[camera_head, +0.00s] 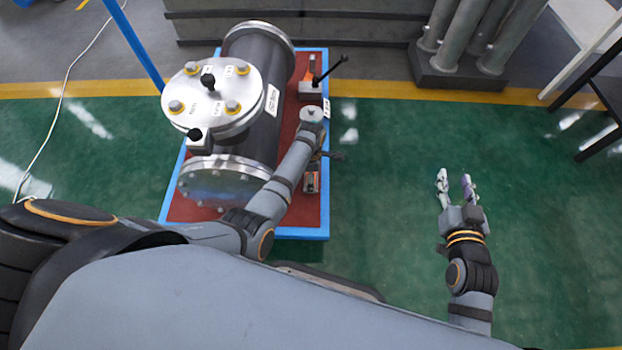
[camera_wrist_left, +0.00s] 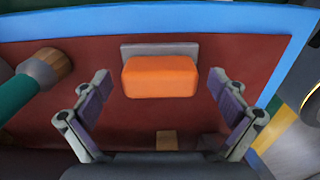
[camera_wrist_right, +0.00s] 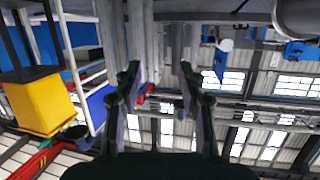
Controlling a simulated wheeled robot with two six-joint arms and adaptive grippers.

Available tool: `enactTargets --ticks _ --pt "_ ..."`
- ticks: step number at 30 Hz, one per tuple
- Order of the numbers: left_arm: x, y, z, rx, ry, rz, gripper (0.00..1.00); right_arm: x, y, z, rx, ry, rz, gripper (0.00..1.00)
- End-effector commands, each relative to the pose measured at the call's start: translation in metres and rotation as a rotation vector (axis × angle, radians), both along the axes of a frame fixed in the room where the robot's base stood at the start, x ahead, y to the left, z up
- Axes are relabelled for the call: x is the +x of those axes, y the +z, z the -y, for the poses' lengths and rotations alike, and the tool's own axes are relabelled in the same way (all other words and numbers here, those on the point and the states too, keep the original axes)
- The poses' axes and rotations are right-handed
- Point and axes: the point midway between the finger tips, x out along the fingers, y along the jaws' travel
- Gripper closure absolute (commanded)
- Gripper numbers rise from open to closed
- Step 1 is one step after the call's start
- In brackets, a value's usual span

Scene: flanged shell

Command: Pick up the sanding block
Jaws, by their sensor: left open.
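The sanding block, an orange block (camera_wrist_left: 160,77) with a grey plate along its far side, lies on the red table top in the left wrist view. My left gripper (camera_wrist_left: 160,83) is open, its two fingers to either side of the block and apart from it. In the head view my left forearm hangs over the right part of the table and mostly hides that gripper. My right gripper (camera_head: 455,178) is open and empty over the green floor, right of the table; its spread fingers also show in the right wrist view (camera_wrist_right: 158,70).
A large flanged shell (camera_head: 268,95) with a bolted round cover fills the table's left side. The red table (camera_head: 288,212) has a raised blue rim. A green-handled tool (camera_wrist_left: 22,93) lies left of the block.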

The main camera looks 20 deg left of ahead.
Motion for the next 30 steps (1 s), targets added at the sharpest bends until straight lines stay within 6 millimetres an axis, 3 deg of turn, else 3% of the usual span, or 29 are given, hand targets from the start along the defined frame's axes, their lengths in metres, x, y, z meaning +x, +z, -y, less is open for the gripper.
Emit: enactTargets --ticks 6,15,27,30 --pt "0.000 -0.007 0.000 0.000 0.000 0.000 0.03 0.010 0.034 0.001 -0.004 -0.005 0.139 0.60" --pt "0.000 -0.007 0.000 0.000 0.000 0.000 0.04 0.011 0.039 0.001 -0.004 -0.005 0.158 0.60" --pt "0.000 -0.007 0.000 0.000 0.000 0.000 0.59 0.011 0.039 0.001 -0.004 -0.005 0.157 0.60" --pt "0.000 -0.007 0.000 0.000 0.000 0.000 0.66 0.011 0.039 0.001 -0.004 -0.005 0.157 0.60"
